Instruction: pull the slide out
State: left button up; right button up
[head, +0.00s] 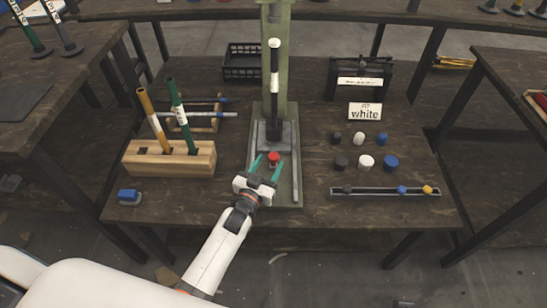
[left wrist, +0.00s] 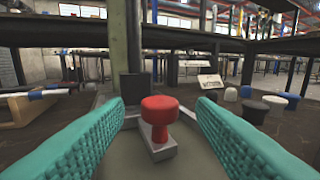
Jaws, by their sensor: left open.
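The green rivet press (head: 280,70) stands at the middle of the table, with a black and white rod (head: 274,85) upright in its column. At its base is the slide, a grey block with a red knob (head: 273,158) at its near end. The red knob also shows in the left wrist view (left wrist: 160,110), on a short stem over a grey plate (left wrist: 157,143). My left gripper (head: 266,170) is open, its teal fingers either side of and just short of the knob. They do not visibly touch it. My right gripper is in neither view.
A wooden block (head: 170,160) with a yellow and a green rod stands left of the press. Right of it are a "white" sign (head: 365,111), several black, white and blue knobs, and a narrow rail (head: 385,191). A blue piece (head: 129,196) lies front left.

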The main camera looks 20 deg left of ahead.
aim_at(271, 160)
pick_arm(q)
jog(key=shift+w+d+b, duration=0.2)
jog(key=shift+w+b, duration=0.1)
jog(key=shift+w, duration=1.75)
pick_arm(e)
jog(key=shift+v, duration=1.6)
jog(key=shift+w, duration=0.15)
pick_arm(q)
grip_shut()
